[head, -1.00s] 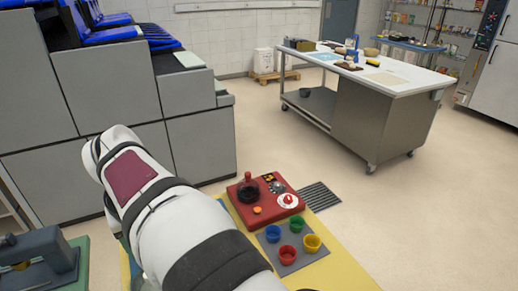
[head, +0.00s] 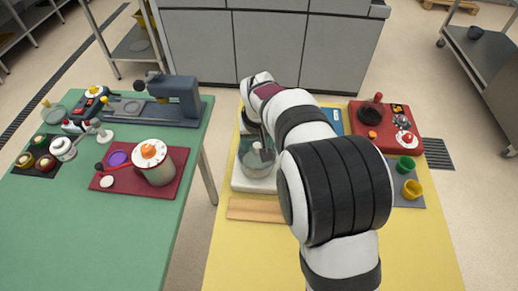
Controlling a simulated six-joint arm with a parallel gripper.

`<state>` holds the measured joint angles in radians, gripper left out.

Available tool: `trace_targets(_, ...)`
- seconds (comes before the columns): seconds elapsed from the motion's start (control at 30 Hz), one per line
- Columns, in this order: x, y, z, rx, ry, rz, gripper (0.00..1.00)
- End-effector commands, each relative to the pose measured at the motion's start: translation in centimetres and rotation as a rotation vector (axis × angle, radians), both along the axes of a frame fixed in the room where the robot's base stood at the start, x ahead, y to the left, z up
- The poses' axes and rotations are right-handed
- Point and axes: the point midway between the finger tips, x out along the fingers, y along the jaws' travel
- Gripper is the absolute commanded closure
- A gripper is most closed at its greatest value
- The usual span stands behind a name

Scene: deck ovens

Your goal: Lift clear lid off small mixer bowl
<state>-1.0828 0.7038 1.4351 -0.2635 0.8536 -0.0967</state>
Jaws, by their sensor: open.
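The small mixer bowl (head: 247,158) is a round, grey-green, see-through-looking bowl on a white base (head: 250,184), at the back left of the yellow table. The clear lid cannot be told apart from the bowl at this size. My gripper (head: 266,155) is a small dark shape at the bowl's right side, from above. It is open, and the frames do not show whether it touches the lid or bowl. My arm hides what lies right of the bowl.
A wooden board (head: 256,210) lies in front of the mixer. A red panel (head: 388,122) and a grey mat with cups (head: 412,188) are right of my arm. The green table (head: 95,230) at left holds several devices. The yellow table's front (head: 250,262) is clear.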

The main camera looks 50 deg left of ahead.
Motion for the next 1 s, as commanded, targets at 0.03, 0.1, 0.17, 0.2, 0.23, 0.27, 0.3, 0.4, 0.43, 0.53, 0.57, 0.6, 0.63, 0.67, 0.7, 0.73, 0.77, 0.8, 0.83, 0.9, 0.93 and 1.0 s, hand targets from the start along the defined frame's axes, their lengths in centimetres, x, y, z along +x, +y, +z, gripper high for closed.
trace_targets(0.03, 0.0, 0.0, 0.0, 0.0, 0.0, 0.0, 0.37)
trace_targets(0.1, 0.0, 0.0, 0.0, 0.0, 0.0, 0.0, 0.42)
trace_targets(0.17, 0.0, 0.0, 0.0, 0.0, 0.0, 0.0, 0.53)
trace_targets(0.2, 0.0, 0.0, 0.0, 0.0, 0.0, 0.0, 0.6)
trace_targets(0.23, 0.0, 0.0, 0.0, 0.0, 0.0, 0.0, 0.65)
trace_targets(0.27, 0.0, 0.0, 0.1, 0.0, 0.0, 0.0, 0.71)
trace_targets(0.3, 0.0, 0.0, 0.1, 0.0, 0.0, 0.0, 0.78)
trace_targets(0.4, 0.0, 0.0, 0.1, 0.0, 0.0, 0.0, 0.96)
trace_targets(0.43, 0.0, 0.0, 0.1, 0.0, 0.0, 0.0, 1.0)
trace_targets(0.53, 0.0, 0.0, 0.1, 0.0, 0.0, 0.0, 1.0)
trace_targets(0.57, 0.0, 0.0, 0.1, 0.0, 0.0, 0.0, 1.0)
trace_targets(0.6, 0.0, 0.0, 0.1, 0.0, 0.0, 0.0, 1.0)
trace_targets(0.63, 0.0, 0.0, 0.1, 0.0, 0.0, 0.0, 1.0)
trace_targets(0.67, 0.0, 0.0, 0.1, 0.0, 0.0, 0.0, 1.0)
trace_targets(0.7, 0.0, 0.0, 0.1, 0.0, 0.0, 0.0, 1.0)
trace_targets(0.73, 0.0, 0.0, 0.1, 0.0, 0.0, 0.0, 1.0)
trace_targets(0.77, 0.0, 0.0, 0.2, 0.001, -0.001, 0.0, 1.0)
trace_targets(0.8, 0.0, 0.0, 0.4, 0.001, -0.001, 0.0, 1.0)
trace_targets(0.83, 0.0, 0.0, 0.7, 0.002, -0.001, 0.001, 1.0)
trace_targets(0.9, 0.0, 0.0, 1.5, 0.002, -0.002, 0.0, 1.0)
trace_targets(0.93, 0.1, 0.1, 2.0, 0.003, -0.002, 0.0, 1.0)
trace_targets(1.0, 0.1, 0.1, 3.2, 0.003, -0.002, 0.0, 1.0)
